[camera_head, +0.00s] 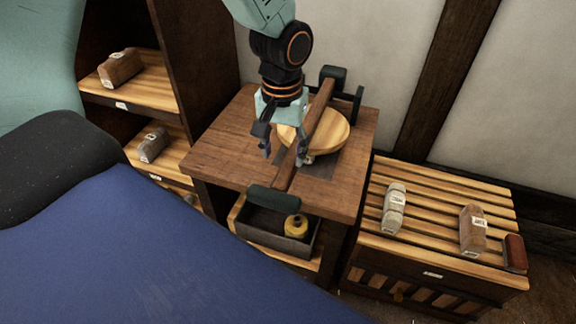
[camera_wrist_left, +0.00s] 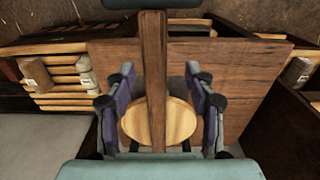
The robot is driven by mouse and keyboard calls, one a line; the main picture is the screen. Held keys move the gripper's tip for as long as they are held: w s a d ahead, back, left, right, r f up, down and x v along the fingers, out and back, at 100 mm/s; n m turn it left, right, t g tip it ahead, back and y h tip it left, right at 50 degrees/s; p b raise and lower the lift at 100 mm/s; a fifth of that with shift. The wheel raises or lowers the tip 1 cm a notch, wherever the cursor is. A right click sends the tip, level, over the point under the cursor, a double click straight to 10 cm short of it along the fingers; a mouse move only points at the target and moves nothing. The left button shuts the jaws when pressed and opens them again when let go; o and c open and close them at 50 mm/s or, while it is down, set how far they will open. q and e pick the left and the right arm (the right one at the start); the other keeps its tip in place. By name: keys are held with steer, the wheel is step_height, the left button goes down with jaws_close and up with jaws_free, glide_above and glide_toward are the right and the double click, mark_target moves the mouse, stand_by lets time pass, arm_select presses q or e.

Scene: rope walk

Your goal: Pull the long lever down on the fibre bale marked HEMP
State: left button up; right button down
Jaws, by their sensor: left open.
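A long wooden lever (camera_head: 317,119) runs from a dark bracket (camera_head: 343,84) at the back of a small wooden table to a dark green grip (camera_head: 272,200) beyond its front edge. It passes above a round pale wooden disc (camera_head: 331,133). My left gripper (camera_head: 284,157) is open, with its fingers on either side of the lever. In the left wrist view, the lever (camera_wrist_left: 155,70) runs between the open fingers (camera_wrist_left: 158,95), with the disc (camera_wrist_left: 160,122) beyond. Contact cannot be told. No HEMP mark is readable. My right gripper is out of view.
The wooden table (camera_head: 225,155) has a lower shelf with a grey tray (camera_head: 262,237) and a yellow spool (camera_head: 296,226). A slatted crate (camera_head: 425,231) on the right carries labelled bundles (camera_head: 394,208). A shelf unit (camera_head: 140,91) on the left holds more bundles.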

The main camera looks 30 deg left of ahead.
mark_target(287, 166)
arm_select(q)
steer(key=f, duration=0.2)
steer(key=d+f+b, duration=0.1)
steer(key=f, duration=0.1)
steer(key=shift+w, duration=0.25)
steer(key=shift+a+f, duration=0.15)
steer(key=shift+f, duration=0.2)
steer(key=shift+s+a+f, duration=0.15)
steer(key=shift+a, duration=0.1)
steer(key=shift+d, duration=0.35)
steer(key=shift+c, duration=0.6)
steer(key=shift+a, duration=0.2)
steer(key=c, duration=0.4)
steer(key=shift+d, duration=0.15)
steer(key=c, duration=0.3)
jaws_close()
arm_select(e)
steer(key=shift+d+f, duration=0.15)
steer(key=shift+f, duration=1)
